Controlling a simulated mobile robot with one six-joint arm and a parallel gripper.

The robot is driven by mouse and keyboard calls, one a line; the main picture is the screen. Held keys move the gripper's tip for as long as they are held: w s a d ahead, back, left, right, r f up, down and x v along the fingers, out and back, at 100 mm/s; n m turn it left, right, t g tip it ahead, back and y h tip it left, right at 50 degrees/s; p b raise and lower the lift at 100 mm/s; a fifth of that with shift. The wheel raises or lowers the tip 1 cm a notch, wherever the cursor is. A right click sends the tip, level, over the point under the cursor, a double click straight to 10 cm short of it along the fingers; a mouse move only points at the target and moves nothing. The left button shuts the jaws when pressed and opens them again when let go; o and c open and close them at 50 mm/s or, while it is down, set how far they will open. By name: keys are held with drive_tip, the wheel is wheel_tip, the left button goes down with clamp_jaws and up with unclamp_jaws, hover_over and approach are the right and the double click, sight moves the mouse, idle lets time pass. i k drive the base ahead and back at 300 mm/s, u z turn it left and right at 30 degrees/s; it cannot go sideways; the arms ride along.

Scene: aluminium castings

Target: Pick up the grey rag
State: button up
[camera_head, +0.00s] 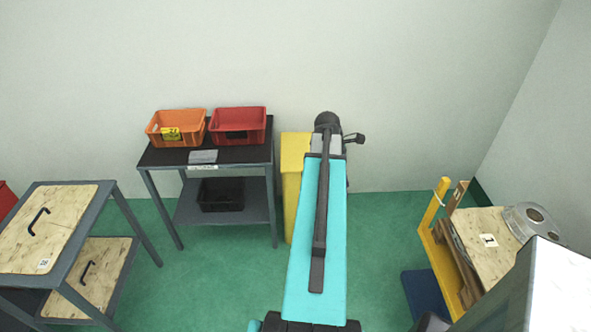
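A small flat grey piece, which looks like the folded grey rag (203,157), lies near the front edge of the dark table top (246,155), in front of the orange and red crates. My teal arm reaches up the middle of the view, to the right of that table and apart from the rag. A dark joint shows at the arm's far end. I cannot make out gripper fingers there; my gripper is hidden or out of view.
An orange crate (166,138) and a red crate (240,138) stand at the back of the table, with a black crate (221,203) on its lower shelf. A yellow block (291,175) stands between table and arm. A cart (62,257) is at left, a pallet (479,236) at right.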

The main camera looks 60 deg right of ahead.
sight(202, 156)
drive_tip(key=i, duration=1.9)
drive_tip(key=u, duration=0.55)
